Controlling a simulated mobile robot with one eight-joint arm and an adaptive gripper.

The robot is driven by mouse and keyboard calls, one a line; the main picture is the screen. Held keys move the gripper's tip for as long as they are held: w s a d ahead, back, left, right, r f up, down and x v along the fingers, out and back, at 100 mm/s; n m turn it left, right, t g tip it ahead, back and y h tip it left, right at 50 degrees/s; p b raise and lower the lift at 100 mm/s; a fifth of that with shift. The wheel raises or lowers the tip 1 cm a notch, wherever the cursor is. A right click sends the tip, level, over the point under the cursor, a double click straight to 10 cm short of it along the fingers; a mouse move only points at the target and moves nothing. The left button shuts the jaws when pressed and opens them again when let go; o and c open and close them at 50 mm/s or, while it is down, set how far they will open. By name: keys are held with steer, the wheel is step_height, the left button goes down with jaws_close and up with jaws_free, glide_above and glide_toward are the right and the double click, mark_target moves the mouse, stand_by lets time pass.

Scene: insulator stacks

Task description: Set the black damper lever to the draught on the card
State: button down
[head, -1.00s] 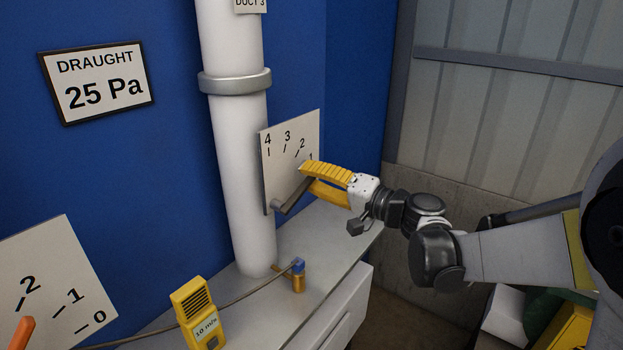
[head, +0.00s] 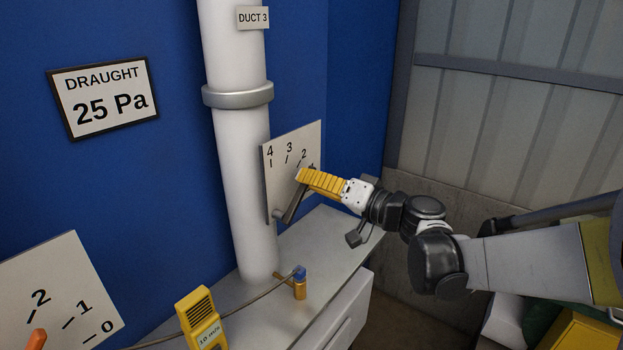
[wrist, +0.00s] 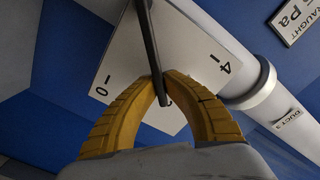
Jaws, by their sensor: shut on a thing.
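The black damper lever (head: 293,203) pivots low on the white scale plate (head: 284,174) on the duct and slants up to the right, its tip near the 1 or 2 mark. My gripper (head: 302,176) has its yellow fingers at the lever's free end. In the wrist view, the fingers (wrist: 163,90) meet around the lever (wrist: 152,50), shut on it. The marks 4, 3 and 2 show in the head view; the 1 is largely covered by the fingers. The draught card (head: 103,97) on the blue wall reads 25 Pa.
A white duct pipe (head: 243,180) labelled DUCT 3 stands behind the plate. A yellow meter (head: 200,318) and a brass fitting with a blue top (head: 299,284) are on the grey bench (head: 262,308). Another scale plate (head: 62,285) with an orange handle (head: 37,342) is at lower left.

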steer(key=c, duration=1.5)
jaws_free()
steer(key=v, duration=1.2)
